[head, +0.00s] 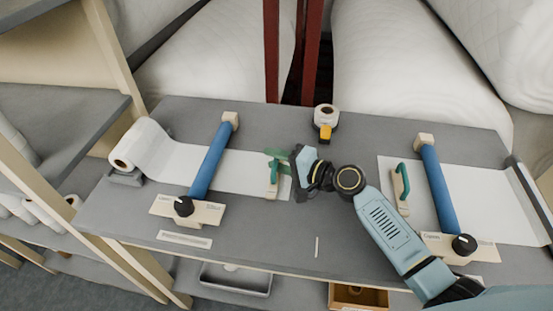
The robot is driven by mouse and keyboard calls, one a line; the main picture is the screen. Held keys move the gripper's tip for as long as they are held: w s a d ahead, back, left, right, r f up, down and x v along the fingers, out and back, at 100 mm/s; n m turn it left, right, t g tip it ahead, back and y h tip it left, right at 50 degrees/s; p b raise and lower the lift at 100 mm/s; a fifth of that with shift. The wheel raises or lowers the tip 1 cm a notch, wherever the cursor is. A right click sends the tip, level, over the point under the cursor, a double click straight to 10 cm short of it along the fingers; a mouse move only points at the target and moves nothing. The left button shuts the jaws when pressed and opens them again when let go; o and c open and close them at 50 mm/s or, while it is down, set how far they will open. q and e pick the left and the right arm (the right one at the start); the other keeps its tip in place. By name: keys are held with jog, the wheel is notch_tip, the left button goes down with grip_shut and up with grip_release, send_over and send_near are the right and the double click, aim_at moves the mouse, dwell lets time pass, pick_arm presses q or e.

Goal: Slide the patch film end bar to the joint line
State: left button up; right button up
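Two white film sheets lie on the grey table. The left film (245,172) runs from a roll, under a blue bar, to a pale end bar (271,192) with a green handle. The right film (480,200) has another pale end bar (402,207) with a green handle at its left edge. I cannot tell which is the patch film. My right gripper (287,164) is at the left end bar's handle; its fingertips are partly hidden, so its grip is unclear. A short white line (317,246) marks the table front; whether it is the joint line is unclear. My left gripper is out of view.
Blue bars (210,160) and (438,187) cross the films, with black knobs at their near ends. A tape roll (326,117) with a yellow part stands at the back. Shelving (60,120) is on the left. Bare table lies between the films.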

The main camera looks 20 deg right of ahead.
jog(key=b+v, duration=0.1)
jog(key=v, duration=1.1)
jog(key=shift+s+d, duration=0.2)
jog(key=shift+s, duration=0.05)
jog(key=shift+s+d+r, duration=0.2)
jog(key=shift+s+d, duration=0.05)
